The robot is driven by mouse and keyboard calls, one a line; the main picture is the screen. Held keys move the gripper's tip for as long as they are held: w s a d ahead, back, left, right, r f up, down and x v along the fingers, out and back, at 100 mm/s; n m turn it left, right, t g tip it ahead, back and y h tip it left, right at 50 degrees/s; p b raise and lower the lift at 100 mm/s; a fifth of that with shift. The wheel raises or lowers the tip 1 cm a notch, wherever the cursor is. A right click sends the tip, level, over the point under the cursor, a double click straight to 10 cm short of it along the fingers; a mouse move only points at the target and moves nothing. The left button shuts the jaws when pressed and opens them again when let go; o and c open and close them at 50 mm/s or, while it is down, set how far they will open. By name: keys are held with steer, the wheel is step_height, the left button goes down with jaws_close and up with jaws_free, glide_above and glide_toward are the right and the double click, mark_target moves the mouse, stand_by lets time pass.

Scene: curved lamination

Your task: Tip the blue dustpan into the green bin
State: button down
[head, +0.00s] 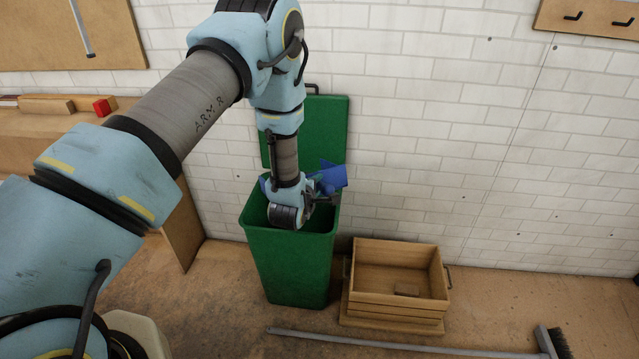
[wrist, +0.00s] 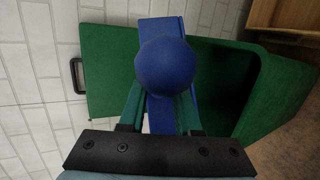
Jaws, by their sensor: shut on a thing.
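The green bin (head: 290,262) stands on the floor against the white brick wall, with its lid (head: 322,128) raised behind it. My gripper is over the bin's mouth; in the wrist view its two fingers (wrist: 162,112) are shut on the blue dustpan (wrist: 160,32), whose round handle end (wrist: 170,65) faces the camera. In the head view the dustpan (head: 332,178) shows beside my wrist, above the bin's right rim, and looks tilted. My wrist hides part of it and part of the bin's opening. I cannot see what is in the pan.
A wooden crate (head: 376,312) with a small block in it stands right of the bin. A long broom (head: 400,345) lies on the floor in front. A wooden bench (head: 25,150) is at the left. The floor at right is mostly clear.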

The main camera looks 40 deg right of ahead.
steer(key=w+r, duration=0.1)
steer(key=w+n+g+p, duration=0.1)
steer(key=w, duration=0.1)
steer(key=w+r+g+y+p, duration=0.1)
steer(key=shift+w+d+r, duration=0.25)
steer(key=shift+r, duration=0.1)
steer(key=shift+w+d+r+n+g+p, duration=0.15)
steer(key=shift+w+r+n+g+p, duration=0.1)
steer(key=shift+w+n+g+p, duration=0.3)
steer(key=shift+w, duration=0.1)
steer(key=shift+b, duration=1.7)
